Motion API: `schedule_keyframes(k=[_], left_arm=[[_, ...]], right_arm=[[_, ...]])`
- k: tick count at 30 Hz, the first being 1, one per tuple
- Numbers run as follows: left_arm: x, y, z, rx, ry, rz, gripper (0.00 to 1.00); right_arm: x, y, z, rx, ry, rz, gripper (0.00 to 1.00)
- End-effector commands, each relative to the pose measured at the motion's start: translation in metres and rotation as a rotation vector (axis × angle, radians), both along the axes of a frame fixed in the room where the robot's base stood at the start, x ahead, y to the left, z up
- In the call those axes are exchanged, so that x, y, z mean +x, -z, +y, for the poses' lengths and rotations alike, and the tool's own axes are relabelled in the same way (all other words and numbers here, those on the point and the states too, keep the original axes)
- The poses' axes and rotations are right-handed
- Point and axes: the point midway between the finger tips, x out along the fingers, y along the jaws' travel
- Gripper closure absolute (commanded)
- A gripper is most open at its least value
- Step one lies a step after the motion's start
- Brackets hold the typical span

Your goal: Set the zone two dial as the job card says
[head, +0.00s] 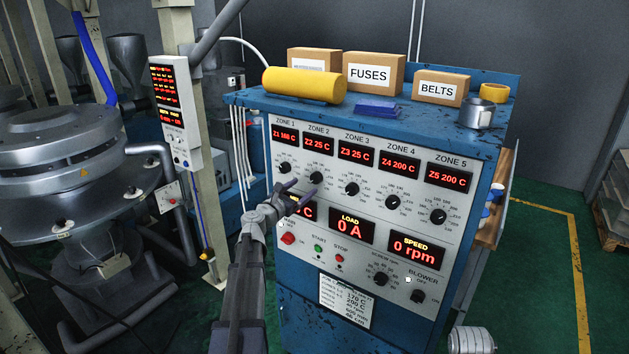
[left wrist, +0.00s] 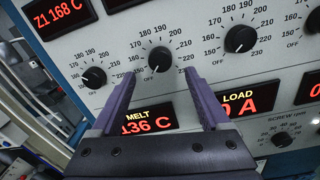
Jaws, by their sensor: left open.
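The zone two dial (head: 316,178) is a black knob on the grey panel under the red Z2 25 C display (head: 319,146). My left gripper (head: 298,187) is open and empty in front of it. In the left wrist view the dial (left wrist: 160,59) shows between and just beyond the two purple fingertips. I cannot tell whether a finger touches it. Its scale runs from OFF past 150 up to 230. The job card (head: 346,302) is a white sheet low on the panel; 170 C and 200 C look readable near its top, the rest is too small. My right gripper is out of view.
The zone one dial (left wrist: 94,77) sits close on the left, the zone three dial (left wrist: 240,39) on the right. Below are the melt display (left wrist: 148,121), start (head: 318,248) and stop (head: 340,258) buttons and a red knob (head: 288,239). A post-mounted box (head: 175,112) stands left.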

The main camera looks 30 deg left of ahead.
Motion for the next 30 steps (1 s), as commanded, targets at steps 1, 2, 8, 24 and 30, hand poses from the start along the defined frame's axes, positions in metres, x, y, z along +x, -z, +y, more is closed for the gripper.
schedule_keyframes(k=[1,2,8,24,30], left_arm=[[0.008,0.000,0.001,0.001,0.001,0.000,0.20],[0.012,0.000,0.001,0.001,0.001,0.000,0.20],[0.043,0.000,-0.001,0.002,0.002,0.000,0.20],[0.067,0.000,-0.003,0.002,0.001,0.001,0.27],[0.067,0.000,-0.003,0.002,0.001,0.001,0.50]], right_arm=[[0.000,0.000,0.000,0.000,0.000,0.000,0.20],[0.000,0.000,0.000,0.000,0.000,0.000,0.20],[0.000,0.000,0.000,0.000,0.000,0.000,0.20],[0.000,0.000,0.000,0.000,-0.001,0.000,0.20],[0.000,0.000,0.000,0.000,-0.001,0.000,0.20]])
